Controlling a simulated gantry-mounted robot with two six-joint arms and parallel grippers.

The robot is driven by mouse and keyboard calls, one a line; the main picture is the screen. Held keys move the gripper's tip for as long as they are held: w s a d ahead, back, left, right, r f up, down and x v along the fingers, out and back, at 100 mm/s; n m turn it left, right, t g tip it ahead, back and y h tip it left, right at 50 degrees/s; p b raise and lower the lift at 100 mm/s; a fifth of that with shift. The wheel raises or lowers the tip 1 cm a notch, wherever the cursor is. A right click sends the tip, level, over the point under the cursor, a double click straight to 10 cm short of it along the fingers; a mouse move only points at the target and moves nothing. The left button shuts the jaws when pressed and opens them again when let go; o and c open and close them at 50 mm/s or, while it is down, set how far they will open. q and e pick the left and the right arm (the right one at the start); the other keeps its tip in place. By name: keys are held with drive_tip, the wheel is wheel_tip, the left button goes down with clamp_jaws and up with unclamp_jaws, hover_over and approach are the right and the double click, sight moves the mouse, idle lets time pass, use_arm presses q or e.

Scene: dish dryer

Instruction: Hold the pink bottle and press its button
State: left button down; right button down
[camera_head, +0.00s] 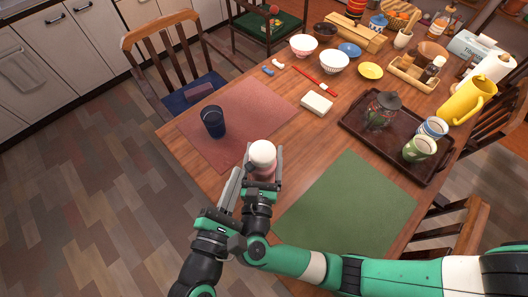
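The pink bottle (263,159) stands upright near the table's front edge, with a rounded white top and a pink lower part. My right gripper (264,170) reaches it from the front, with one finger on each side, and appears shut on it. The gripper hides much of the bottle's lower part. My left gripper (236,176) is just left of the bottle, its long grey fingers close together, and it appears shut and empty. Its tips are lower than the bottle's white top in the picture. The button cannot be made out separately from the white top.
A dark blue cup (213,122) stands on the red placemat (245,105) behind. A green placemat (345,205) lies clear to the right. A dark tray (400,146) holds a jar (381,112) and mugs. Bowls, a white block (317,104) and other tableware fill the far side.

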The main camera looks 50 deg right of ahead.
use_arm(q)
drive_tip(key=shift+d, duration=0.1)
idle(0.5)
drive_tip(key=shift+s+d, duration=0.1)
drive_tip(key=shift+d, duration=0.45)
drive_tip(key=shift+a, duration=0.1)
idle(0.3)
drive_tip(key=shift+a, duration=0.55)
drive_tip(key=w+a, duration=0.1)
drive_tip(key=a, duration=0.5)
drive_tip(key=shift+w, duration=0.1)
idle(0.8)
